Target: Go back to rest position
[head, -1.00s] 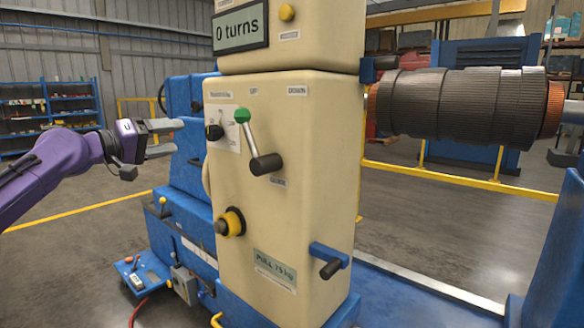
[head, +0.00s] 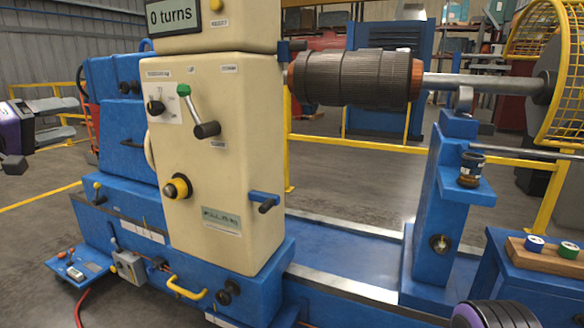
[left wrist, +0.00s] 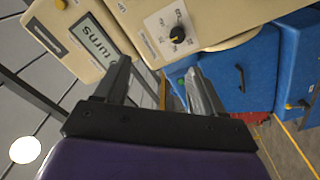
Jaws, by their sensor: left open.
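My left gripper (head: 66,121) is at the far left of the head view, open and empty, with its fingers pointing right. It is apart from the cream control cabinet (head: 225,115). In the left wrist view its two fingers (left wrist: 160,88) are spread with nothing between them, and the cabinet's knob panel (left wrist: 170,32) lies beyond. The cabinet carries a green-tipped lever (head: 197,108), a black selector knob (head: 155,107) and a display (head: 173,14) reading "0 turns". A purple and black part of my right arm shows at the bottom right edge of the head view; its jaws are not visible.
A dark ribbed rotor (head: 350,78) sits on a shaft right of the cabinet. A blue stand (head: 436,210) holds a small jar (head: 472,168). A wooden block (head: 545,256) with coloured rolls is at lower right. A yellow rail (head: 370,143) runs behind.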

